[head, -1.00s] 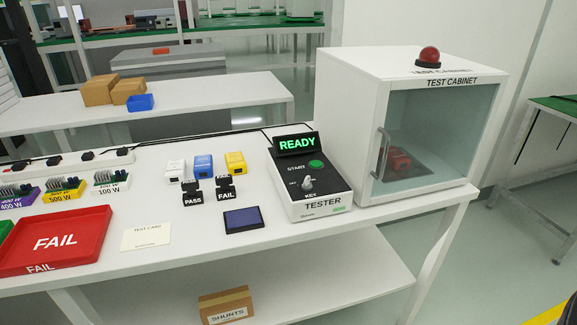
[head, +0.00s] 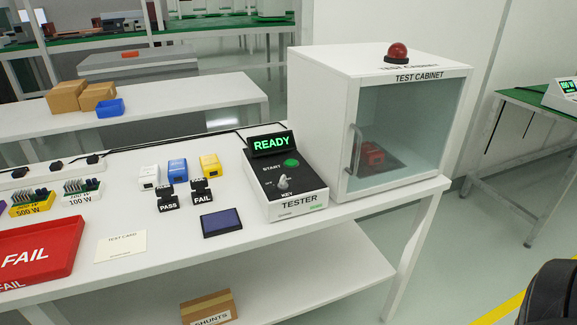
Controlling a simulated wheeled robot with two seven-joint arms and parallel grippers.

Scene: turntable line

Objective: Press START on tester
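The tester (head: 287,190) is a white box with a black top panel near the right end of the white table. Its raised display (head: 270,144) reads READY in green. The green START button (head: 291,162) is on the panel below the display. The key switch (head: 283,182) is in front of the button. Neither gripper can be made out. A dark rounded shape at the bottom right corner may be part of my arm.
The test cabinet (head: 406,130) stands right of the tester, its glass door shut, a red item (head: 371,155) inside and a red lamp (head: 397,52) on top. PASS (head: 167,198) and FAIL (head: 203,192) stamps, an ink pad (head: 221,222), a test card (head: 121,245) and a red FAIL tray (head: 40,252) lie left.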

